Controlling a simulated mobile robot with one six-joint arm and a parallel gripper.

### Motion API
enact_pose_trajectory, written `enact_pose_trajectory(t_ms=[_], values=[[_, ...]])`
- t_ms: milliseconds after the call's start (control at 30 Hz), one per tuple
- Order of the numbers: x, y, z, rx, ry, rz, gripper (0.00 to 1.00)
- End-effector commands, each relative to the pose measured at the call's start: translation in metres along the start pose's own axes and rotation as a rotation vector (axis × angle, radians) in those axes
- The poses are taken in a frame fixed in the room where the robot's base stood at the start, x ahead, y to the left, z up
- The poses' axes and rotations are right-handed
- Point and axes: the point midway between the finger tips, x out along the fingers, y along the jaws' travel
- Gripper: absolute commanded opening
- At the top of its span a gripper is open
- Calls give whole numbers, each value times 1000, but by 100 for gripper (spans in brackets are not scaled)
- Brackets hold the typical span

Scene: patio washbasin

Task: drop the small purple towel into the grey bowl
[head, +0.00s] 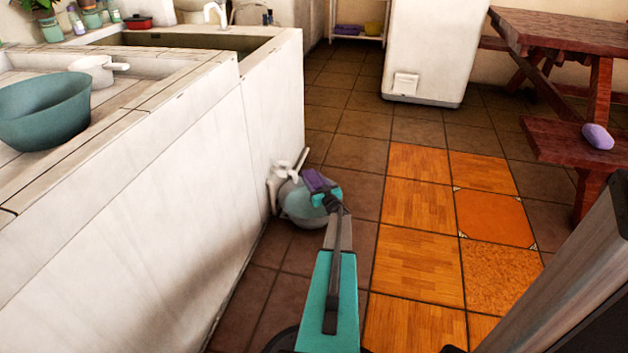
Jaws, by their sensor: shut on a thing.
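My gripper (323,193) is near the middle of the head view, low beside the white counter wall. It is shut on the small purple towel (315,180), a dark purple piece at its tip. A round grey bowl (298,211) shows behind and below the gripper, close to the wall. The gripper and towel hide part of the bowl. From this view the towel overlaps the bowl's upper right side; I cannot tell how high above it the towel is.
A white object (283,178) stands against the wall by the bowl. A teal bowl (45,112) and a white pot (92,70) sit on the counter. A purple lump (598,136) lies on the wooden bench (560,140) at right. The tiled floor between is clear.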

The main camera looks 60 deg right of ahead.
Motion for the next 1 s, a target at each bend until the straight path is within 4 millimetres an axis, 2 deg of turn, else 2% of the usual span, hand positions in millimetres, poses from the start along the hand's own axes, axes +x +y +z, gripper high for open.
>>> enact_pose_trajectory(t_ms=[467, 500, 600, 1000], values=[[0, 1, 5, 0, 1, 1, 24], [0, 1, 5, 0, 1, 1, 52], [0, 1, 5, 0, 1, 1, 68], [-3, 2, 5, 0, 0, 2, 68]])
